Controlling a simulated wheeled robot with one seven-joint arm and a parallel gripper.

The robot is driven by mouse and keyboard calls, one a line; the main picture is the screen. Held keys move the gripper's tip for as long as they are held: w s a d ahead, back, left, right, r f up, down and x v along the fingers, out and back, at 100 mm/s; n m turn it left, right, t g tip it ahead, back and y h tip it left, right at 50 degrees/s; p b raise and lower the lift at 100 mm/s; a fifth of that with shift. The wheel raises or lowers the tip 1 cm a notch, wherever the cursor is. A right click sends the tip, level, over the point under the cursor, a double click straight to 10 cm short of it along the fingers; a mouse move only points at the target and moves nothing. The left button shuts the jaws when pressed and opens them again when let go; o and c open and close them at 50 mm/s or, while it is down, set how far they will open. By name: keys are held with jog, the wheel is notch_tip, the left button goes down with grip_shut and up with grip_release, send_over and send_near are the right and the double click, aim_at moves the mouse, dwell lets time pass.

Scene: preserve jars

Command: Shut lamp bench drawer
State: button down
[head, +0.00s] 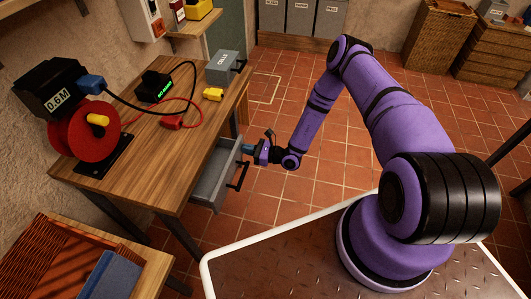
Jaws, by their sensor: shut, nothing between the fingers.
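The bench (165,148) has a wooden top and dark metal legs and stands at the left of the head view. Its grey drawer (213,182) is pulled out from the right side, under the top. The drawer has a dark bar handle (239,176) on its front, and its visible inside looks empty. My gripper (246,149) is shut and empty, close to the drawer's far front corner. I cannot tell whether the fingertips touch the drawer.
On the bench are a red reel (85,131), a black device with a green display (154,86), a yellow block (213,94) and a grey box (225,67). A wicker basket (55,262) stands at the lower left. Tiled floor lies clear right of the drawer.

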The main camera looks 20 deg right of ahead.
aim_at(227, 150)
jog(key=x, duration=0.9)
jog(key=shift+d, duration=0.1)
